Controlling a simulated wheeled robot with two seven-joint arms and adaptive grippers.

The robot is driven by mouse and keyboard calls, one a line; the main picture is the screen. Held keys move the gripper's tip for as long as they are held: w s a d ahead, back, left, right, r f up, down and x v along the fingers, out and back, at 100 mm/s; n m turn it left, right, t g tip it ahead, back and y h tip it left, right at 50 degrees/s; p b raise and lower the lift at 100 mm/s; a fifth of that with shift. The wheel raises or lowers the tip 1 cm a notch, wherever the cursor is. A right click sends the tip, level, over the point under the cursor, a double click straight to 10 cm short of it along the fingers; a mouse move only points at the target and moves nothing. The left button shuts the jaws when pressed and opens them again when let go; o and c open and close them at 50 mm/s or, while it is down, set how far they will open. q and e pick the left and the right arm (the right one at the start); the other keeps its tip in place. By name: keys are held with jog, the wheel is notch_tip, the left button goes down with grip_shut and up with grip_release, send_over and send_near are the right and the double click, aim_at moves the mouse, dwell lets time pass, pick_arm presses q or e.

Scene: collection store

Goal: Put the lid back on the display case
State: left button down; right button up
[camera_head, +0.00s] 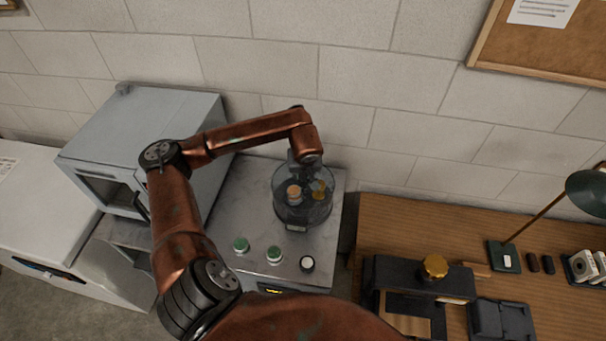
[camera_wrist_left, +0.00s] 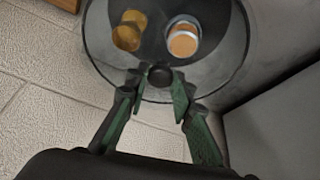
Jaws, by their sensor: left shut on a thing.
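The display case (camera_head: 298,214) is a round, clear container with a small pale label on its front. It stands on the grey stone-look top and holds an orange-topped piece (camera_head: 294,191) and a golden piece (camera_head: 319,187). My left gripper (camera_head: 303,160) is over its back edge, pointing down. In the left wrist view the gripper (camera_wrist_left: 158,84) is shut on a dark round knob (camera_wrist_left: 160,75) of the clear lid (camera_wrist_left: 98,40). Both pieces show through the lid. I cannot tell whether the lid touches the case. My right gripper is not in view.
A grey box-like cabinet (camera_head: 150,135) stands left. A wooden desk (camera_head: 420,220) with a lamp is right. The block wall is close behind.

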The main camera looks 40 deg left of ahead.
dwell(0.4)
pick_arm(q)
jog(key=c, duration=1.6)
grip_release()
jog(key=o, duration=0.5)
jog(key=shift+r+p, duration=1.55)
jog(key=shift+r, duration=2)
jog(key=shift+c, duration=0.7)
